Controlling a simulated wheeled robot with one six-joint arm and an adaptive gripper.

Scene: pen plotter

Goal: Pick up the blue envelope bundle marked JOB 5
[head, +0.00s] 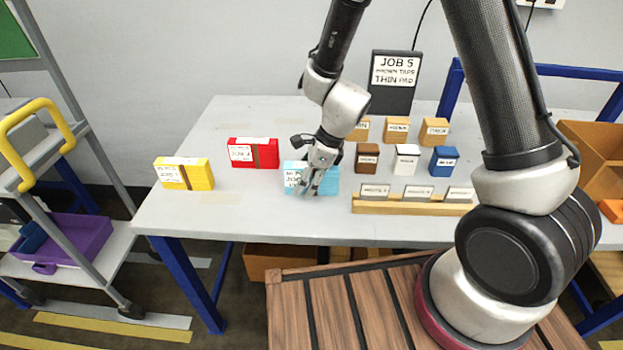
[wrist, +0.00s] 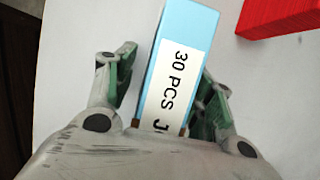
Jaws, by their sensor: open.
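In the wrist view the blue bundle (wrist: 190,28) bears a white label reading "30 PCS J", with the rest hidden by my gripper's body. My gripper (head: 307,191) is over the bundle in the head view and covers part of its label. In the wrist view my open gripper (wrist: 165,90) has one finger on each side of the bundle. A gap shows at the left finger; the right finger is close to the bundle's side, and I cannot tell whether it touches.
A red bundle (head: 254,153) and a yellow bundle (head: 184,173) lie to the left. Several small boxes, including a brown one (head: 367,158), and a wooden label rail (head: 412,206) stand to the right. A JOB 5 sign (head: 395,75) stands behind. The table (head: 230,215) is bare in front.

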